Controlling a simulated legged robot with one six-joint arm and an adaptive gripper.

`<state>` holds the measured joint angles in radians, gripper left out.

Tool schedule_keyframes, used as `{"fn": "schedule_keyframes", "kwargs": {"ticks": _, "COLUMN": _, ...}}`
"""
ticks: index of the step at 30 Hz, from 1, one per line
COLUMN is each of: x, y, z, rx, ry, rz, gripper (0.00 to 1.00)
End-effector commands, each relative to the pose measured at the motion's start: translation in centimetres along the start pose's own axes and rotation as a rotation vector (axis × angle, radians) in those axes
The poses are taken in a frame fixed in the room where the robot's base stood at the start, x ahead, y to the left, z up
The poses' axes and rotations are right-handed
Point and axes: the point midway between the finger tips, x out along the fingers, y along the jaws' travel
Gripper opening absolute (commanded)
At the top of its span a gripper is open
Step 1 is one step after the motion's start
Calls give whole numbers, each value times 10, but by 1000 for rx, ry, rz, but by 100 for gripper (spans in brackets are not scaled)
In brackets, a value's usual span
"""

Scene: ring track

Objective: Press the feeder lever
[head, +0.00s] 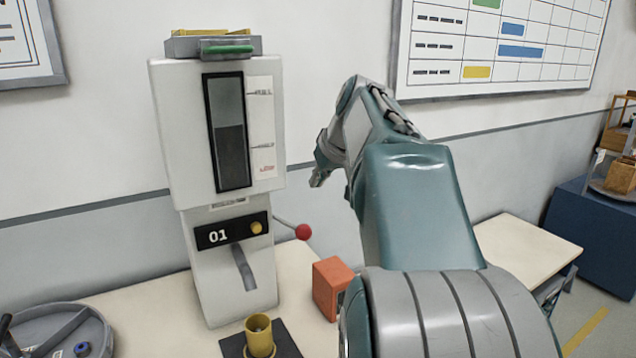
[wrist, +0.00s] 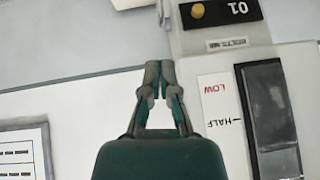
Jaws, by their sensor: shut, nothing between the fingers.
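The feeder (head: 220,130) is a tall white dispenser marked 01, standing on a table against the wall. Its lever is a thin rod with a red ball knob (head: 303,231), sticking out from the right side. My gripper (head: 317,180) is shut and empty. In the head view it appears above the red knob, to the right of the feeder, apart from both. In the wrist view, which looks upside down, my gripper (wrist: 158,78) points up beside the feeder's body (wrist: 222,42). The red knob does not show there.
An orange block (head: 330,288) lies on the table (head: 150,315) right of the feeder. A yellow cup (head: 259,337) stands on a dark pad in front. A grey round tray (head: 55,332) is at the left.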

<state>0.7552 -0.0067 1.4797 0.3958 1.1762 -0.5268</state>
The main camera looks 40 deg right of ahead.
Motion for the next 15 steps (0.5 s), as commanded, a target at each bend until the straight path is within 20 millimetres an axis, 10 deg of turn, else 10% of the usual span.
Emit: {"fn": "schedule_keyframes", "kwargs": {"ticks": 15, "x": 84, "y": 0, "z": 19, "rx": 0, "ry": -2, "rz": 0, "gripper": 0}}
